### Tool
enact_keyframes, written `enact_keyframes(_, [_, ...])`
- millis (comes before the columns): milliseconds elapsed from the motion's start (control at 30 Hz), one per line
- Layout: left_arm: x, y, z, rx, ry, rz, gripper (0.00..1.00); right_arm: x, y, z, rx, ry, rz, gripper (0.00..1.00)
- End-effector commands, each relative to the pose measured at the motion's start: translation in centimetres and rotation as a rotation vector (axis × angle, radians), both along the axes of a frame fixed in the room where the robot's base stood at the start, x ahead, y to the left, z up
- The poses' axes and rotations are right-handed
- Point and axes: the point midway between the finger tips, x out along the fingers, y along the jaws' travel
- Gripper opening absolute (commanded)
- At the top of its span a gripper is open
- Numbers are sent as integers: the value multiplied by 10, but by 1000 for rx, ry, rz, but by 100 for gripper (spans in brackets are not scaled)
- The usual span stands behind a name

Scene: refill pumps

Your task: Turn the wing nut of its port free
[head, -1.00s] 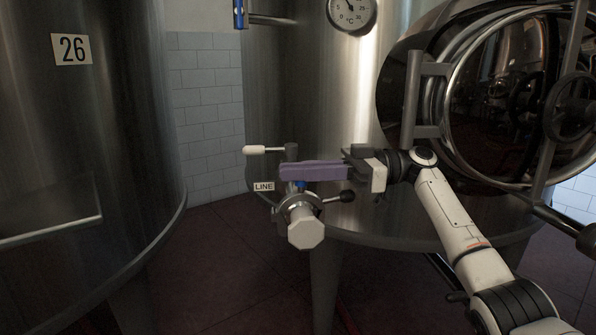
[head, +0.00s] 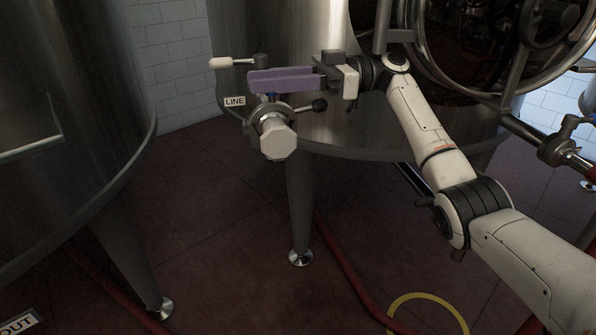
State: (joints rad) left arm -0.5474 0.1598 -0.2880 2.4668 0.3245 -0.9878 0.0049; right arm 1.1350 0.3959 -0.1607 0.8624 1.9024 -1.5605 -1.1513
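The port marked LINE (head: 235,101) sits low on the middle steel tank. It has a pale octagonal cap (head: 278,141) facing me and a metal clamp ring around it. A lever with a black ball knob (head: 319,105) sticks out to the right of the clamp. A small blue part (head: 271,95), perhaps the wing nut, shows just under my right gripper's fingers and is mostly hidden. My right gripper (head: 268,82) has long purple fingers lying level above the clamp, pointing left. I cannot tell whether they close on anything. My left gripper is out of view.
A white-handled valve lever (head: 220,63) stands just left of the fingertips. Another tank (head: 70,130) fills the left side. A round manway door (head: 500,60) is above right. A red hose (head: 345,265) and a yellow ring (head: 428,300) lie on the floor.

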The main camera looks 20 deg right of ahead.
Motion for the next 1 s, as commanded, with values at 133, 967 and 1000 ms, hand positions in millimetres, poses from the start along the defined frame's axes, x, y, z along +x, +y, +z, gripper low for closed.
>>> enact_keyframes(133, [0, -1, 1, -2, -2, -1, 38, 0, 0, -1, -1, -1, -11, 28])
enact_keyframes(967, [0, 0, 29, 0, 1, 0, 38, 0, 0, 6, -5, -4, -501, 28])
enact_keyframes(1000, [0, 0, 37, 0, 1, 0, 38, 1, 0, 7, -6, -2, -530, 28])
